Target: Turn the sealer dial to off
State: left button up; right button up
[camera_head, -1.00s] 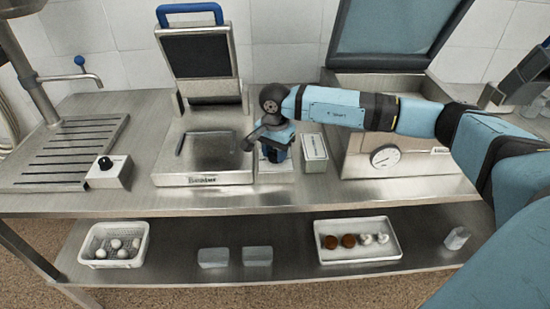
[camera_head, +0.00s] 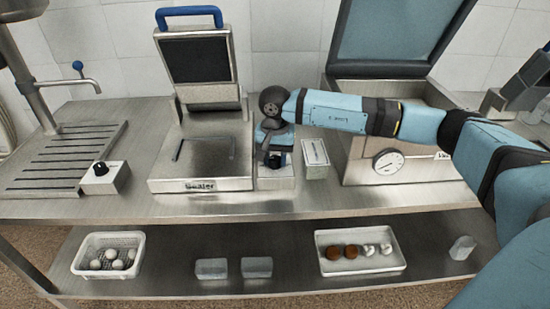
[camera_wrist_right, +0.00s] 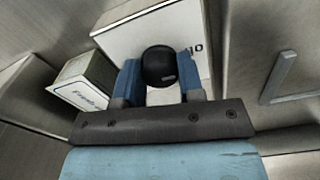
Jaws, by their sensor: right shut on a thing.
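The sealer (camera_head: 202,184) is a steel press with its blue-handled lid raised. A white dial box (camera_head: 276,183) stands close against its right side. In the right wrist view the white box (camera_wrist_right: 125,38) carries a round black dial (camera_wrist_right: 158,66). My right gripper (camera_wrist_right: 160,82) has its two blue fingers shut on this dial from either side. In the head view my right gripper (camera_head: 274,158) is over the box and hides the dial. A dark mark, partly covered, shows on the box beside the right finger. My left gripper is out of view.
A small white box (camera_head: 315,158) with lettering stands right of the dial box. A steel machine with a round gauge (camera_head: 387,161) is farther right. Another black-knobbed white box (camera_head: 105,177) sits left of the sealer. A basket (camera_head: 109,276) and tray (camera_head: 360,270) are on the lower shelf.

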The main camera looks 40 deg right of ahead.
aim_at(275, 158)
jog(key=o, duration=0.9)
notch_tip(275, 158, up, 14)
jog(key=shift+f, duration=0.1)
dwell(0.3)
jog(key=shift+s, duration=0.1)
